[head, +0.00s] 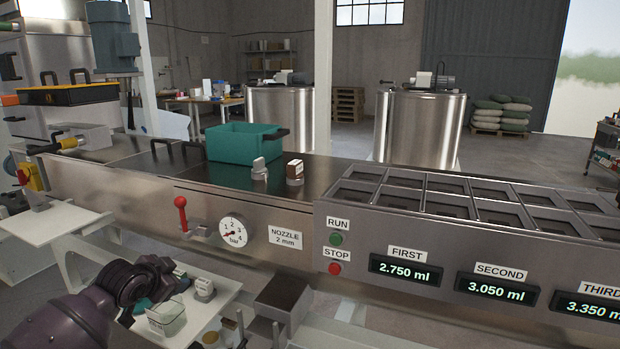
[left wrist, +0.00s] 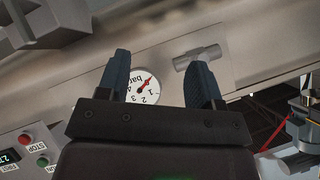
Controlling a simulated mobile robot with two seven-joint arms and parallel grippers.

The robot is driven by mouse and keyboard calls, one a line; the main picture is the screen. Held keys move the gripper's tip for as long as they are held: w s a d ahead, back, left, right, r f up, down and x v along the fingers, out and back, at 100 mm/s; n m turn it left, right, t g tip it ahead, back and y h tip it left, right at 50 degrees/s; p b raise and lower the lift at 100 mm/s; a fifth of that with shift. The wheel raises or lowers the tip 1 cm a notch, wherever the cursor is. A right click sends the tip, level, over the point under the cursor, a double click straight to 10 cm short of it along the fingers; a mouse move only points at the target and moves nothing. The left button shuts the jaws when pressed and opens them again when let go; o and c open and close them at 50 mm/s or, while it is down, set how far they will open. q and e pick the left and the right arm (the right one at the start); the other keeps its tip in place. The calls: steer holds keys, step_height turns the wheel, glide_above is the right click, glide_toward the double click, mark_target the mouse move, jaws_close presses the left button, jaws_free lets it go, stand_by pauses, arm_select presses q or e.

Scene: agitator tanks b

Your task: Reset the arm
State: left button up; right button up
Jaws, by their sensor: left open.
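My left arm comes in at the lower left of the head view, and my left gripper (head: 168,285) is in front of the machine, low beside the small white shelf. In the left wrist view the two dark fingers of my left gripper (left wrist: 160,72) stand wide apart with nothing between them. The gripper appears apart from both. My right gripper is not in either view.
The machine front carries a red-knobbed lever (head: 181,205), the gauge (head: 232,231), a RUN button (head: 336,239) and a STOP button (head: 335,269). A teal crate (head: 240,142) stands on top. A white shelf (head: 218,294) with small items sits below the front.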

arm_select(q)
steer(key=s+d+f+n+t+h, duration=0.1)
steer(key=s+d+f+t, duration=0.1)
steer(key=s+d+f, duration=0.45)
steer(key=s+f+n+y, duration=0.1)
steer(key=s+f, duration=0.3)
steer(key=s, duration=0.8)
steer(key=s+a+f+n+g+p, duration=0.1)
steer(key=s+f+n, duration=0.2)
steer(key=s, duration=0.9)
steer(key=s+f+n+g+y+p, duration=0.1)
steer(key=s+f, duration=0.5)
steer(key=s, duration=0.6)
steer(key=shift+s+a+n+y, duration=0.2)
steer(key=shift+n+y, duration=0.1)
steer(key=shift+n, duration=0.4)
